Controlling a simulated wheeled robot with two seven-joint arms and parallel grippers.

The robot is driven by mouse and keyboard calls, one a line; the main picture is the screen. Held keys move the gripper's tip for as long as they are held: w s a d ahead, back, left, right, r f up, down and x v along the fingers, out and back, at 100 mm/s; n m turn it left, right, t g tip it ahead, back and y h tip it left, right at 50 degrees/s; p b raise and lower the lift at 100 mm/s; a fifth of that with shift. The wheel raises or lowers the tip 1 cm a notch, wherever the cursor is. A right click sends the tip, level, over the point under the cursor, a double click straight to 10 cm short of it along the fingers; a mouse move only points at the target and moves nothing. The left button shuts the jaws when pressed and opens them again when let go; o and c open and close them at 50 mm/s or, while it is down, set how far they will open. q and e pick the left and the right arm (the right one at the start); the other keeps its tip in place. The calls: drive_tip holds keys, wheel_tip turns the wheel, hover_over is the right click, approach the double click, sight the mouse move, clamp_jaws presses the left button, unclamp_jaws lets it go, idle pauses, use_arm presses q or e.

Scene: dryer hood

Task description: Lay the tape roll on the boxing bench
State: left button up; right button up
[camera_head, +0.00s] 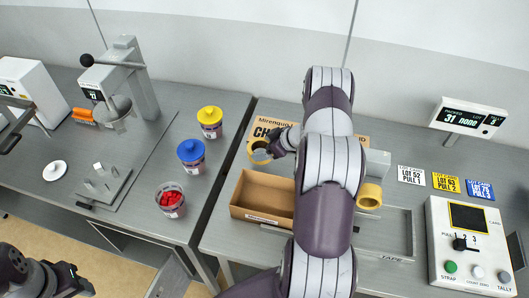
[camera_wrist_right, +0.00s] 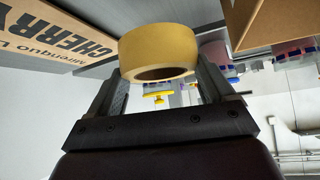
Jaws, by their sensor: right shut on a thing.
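A tan tape roll (camera_head: 255,155) is held in my right gripper (camera_head: 268,147), over the far left part of the boxing bench (camera_head: 405,145), by the flat "CHERRY" carton. In the right wrist view the roll (camera_wrist_right: 158,48) sits between the two fingers of the right gripper (camera_wrist_right: 158,75). I cannot tell whether the roll touches the bench. A second tan roll (camera_head: 370,195) is on the bench right of my arm, by a grey block. My left gripper (camera_head: 72,281) is at the lower left, away from the bench; its jaw opening is unclear.
An open brown carton (camera_head: 264,198) stands in front of the held roll. The "CHERRY" carton (camera_wrist_right: 70,40) is close in the right wrist view. Lot cards (camera_head: 445,182) and a control panel (camera_head: 468,245) are at right. Lidded jars (camera_head: 191,155) stand on the left bench.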

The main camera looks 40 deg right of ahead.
drive_tip(key=f, duration=0.4)
drive_tip(key=f+p, duration=0.1)
drive_tip(key=f, duration=0.1)
drive_tip(key=shift+w+d, duration=0.2)
drive_tip(key=shift+d, duration=0.1)
drive_tip(key=shift+s+a+r, duration=0.2)
drive_tip(key=shift+a, duration=0.05)
drive_tip(key=shift+f, duration=0.15)
drive_tip(key=o, duration=1.1)
drive_tip(key=shift+o, duration=0.9)
drive_tip(key=shift+w+d, duration=0.1)
